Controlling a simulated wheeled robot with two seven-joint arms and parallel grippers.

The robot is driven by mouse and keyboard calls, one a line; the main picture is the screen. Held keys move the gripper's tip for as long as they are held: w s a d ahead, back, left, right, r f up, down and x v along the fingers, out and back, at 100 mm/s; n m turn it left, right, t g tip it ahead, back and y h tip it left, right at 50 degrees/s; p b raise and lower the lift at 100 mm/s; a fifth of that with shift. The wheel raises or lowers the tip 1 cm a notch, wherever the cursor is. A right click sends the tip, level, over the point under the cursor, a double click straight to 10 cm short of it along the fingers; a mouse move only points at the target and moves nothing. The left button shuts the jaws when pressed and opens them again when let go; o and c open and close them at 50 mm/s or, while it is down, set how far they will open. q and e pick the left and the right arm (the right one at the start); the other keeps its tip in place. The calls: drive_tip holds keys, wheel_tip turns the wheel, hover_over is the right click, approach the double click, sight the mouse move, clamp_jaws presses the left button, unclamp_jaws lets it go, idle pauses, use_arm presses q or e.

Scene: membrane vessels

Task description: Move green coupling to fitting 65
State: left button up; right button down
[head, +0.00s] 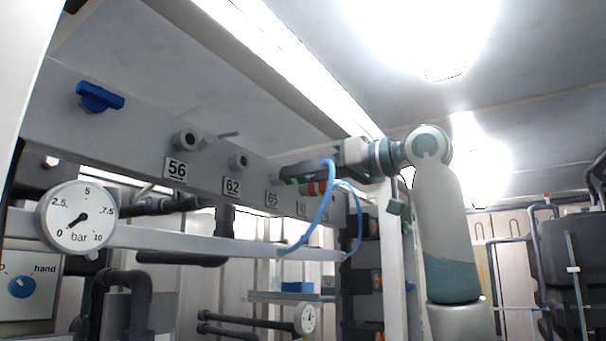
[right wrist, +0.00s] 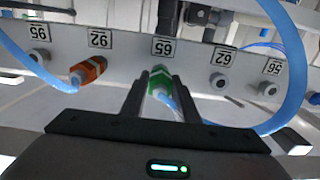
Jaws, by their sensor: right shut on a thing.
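The green coupling (right wrist: 160,80) is between the two fingers of my right gripper (right wrist: 160,86), which is shut on it. In the right wrist view it lies in line with the label 65 (right wrist: 163,47), right at the panel, and covers fitting 65. I cannot tell whether it is seated or just in front. In the head view my right gripper (head: 287,176) reaches the panel just above the label 65 (head: 272,198), and only a little of the green coupling (head: 291,181) shows. My left gripper is not in view.
An orange coupling (right wrist: 88,71) with a blue hose sits on the neighbouring fitting. Bare fittings (right wrist: 219,81) show on the panel. Blue hoses (head: 325,215) hang in loops below my right gripper. A blue valve handle (head: 99,97) and a pressure gauge (head: 76,217) are at left.

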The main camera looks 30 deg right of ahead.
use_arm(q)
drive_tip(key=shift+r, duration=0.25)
use_arm(e)
drive_tip(key=shift+w+a, duration=0.3)
drive_tip(key=shift+w, duration=0.2)
drive_tip(key=c, duration=1.3)
unclamp_jaws()
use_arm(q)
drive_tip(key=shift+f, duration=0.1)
use_arm(e)
drive_tip(key=shift+s+d+f, duration=0.1)
drive_tip(key=shift+s+d, duration=0.2)
drive_tip(key=shift+s, duration=0.2)
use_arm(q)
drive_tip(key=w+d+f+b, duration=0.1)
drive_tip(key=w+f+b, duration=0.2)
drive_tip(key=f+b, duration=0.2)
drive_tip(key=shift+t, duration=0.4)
use_arm(e)
drive_tip(key=v, duration=1.6)
drive_tip(key=shift+d, duration=0.15)
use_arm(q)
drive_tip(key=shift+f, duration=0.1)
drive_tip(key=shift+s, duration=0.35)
